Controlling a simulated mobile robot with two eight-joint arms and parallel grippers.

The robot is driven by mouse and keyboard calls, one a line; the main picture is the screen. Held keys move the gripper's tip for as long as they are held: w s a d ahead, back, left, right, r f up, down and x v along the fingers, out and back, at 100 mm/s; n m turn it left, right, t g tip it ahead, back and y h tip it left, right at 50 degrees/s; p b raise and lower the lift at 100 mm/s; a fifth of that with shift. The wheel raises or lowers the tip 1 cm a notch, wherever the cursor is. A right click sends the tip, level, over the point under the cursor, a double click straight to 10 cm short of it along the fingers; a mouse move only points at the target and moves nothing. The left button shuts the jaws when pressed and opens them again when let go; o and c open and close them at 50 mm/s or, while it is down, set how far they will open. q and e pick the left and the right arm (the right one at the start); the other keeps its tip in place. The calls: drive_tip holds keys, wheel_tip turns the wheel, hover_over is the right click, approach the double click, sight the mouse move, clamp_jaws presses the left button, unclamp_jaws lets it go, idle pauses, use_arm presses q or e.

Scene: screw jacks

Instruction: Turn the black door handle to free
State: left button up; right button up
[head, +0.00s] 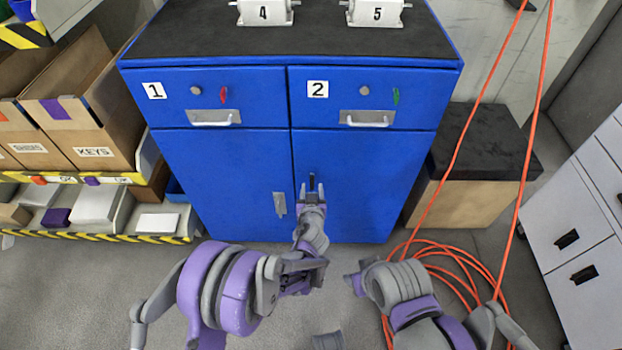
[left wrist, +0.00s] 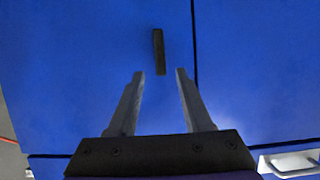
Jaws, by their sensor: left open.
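The black door handle (head: 312,182) is a short, slim upright bar on the right-hand blue door (head: 365,180), near the seam between the doors. In the left wrist view the black handle (left wrist: 158,51) lies just beyond the fingertips, roughly in line with the gap between them and slightly tilted. My left gripper (head: 312,188) is open and empty, pointed at the door. In the left wrist view both fingers of the left gripper (left wrist: 160,73) show clear of the handle.
A grey handle (head: 279,204) is on the left door. Drawers 1 (head: 215,118) and 2 (head: 367,118) sit above, with red and green tags. Orange cable (head: 455,265) hangs and coils at the right. Cardboard boxes (head: 80,110) stand left. A black-topped box (head: 470,180) stands right.

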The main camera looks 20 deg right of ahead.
sight(312, 181)
use_arm(q)
drive_tip(key=x, duration=0.6)
drive_tip(key=shift+w+b, duration=0.1)
drive_tip(key=shift+b, duration=0.25)
clamp_jaws()
